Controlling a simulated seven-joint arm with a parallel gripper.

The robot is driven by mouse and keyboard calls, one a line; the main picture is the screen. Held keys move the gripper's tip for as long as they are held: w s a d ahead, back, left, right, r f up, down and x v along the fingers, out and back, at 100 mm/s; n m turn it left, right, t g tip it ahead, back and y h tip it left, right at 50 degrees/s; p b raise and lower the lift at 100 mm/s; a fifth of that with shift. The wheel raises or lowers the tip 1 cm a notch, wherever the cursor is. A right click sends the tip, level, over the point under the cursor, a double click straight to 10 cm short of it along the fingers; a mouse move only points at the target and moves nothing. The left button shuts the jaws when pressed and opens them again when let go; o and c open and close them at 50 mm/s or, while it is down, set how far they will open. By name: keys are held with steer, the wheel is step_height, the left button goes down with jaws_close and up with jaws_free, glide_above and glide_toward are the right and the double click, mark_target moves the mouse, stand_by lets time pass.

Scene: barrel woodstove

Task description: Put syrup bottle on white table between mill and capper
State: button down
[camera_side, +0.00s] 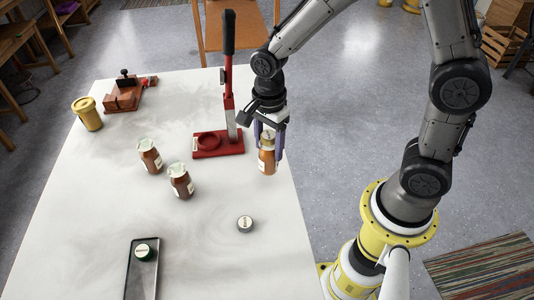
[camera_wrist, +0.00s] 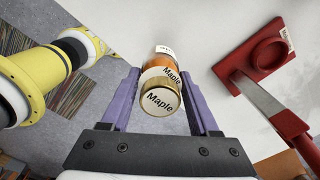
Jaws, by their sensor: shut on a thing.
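The syrup bottle (camera_side: 267,160) is amber with a pale label and upright near the table's right edge in the side view. In the wrist view its lid reads "Maple" (camera_wrist: 160,101). My gripper (camera_side: 269,143) is shut on the bottle from above, its purple fingers on either side. I cannot tell whether the bottle's base touches the white table (camera_side: 85,215). The red capper (camera_side: 218,145), with a tall black-handled lever, stands just left of the bottle; it also shows in the wrist view (camera_wrist: 262,60). A wooden device with a black knob (camera_side: 123,97), probably the mill, stands at the back left.
Two brown jars with pale cloth tops (camera_side: 151,157) (camera_side: 181,182) stand mid-table. A yellow canister (camera_side: 88,114) is at the left edge. A grey lid (camera_side: 245,224) and a dark tray (camera_side: 143,268) with a green-edged lid lie in front. The table between capper and wooden device is clear.

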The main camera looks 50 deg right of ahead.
mark_target(267, 156)
steer(key=shift+w+f, duration=0.15)
steer(key=shift+f, duration=0.75)
steer(key=shift+w+f, duration=0.15)
steer(key=shift+f, duration=0.7)
steer(key=shift+f, duration=0.1)
steer(key=shift+c, duration=0.7)
jaws_free()
steer(key=shift+f, duration=0.1)
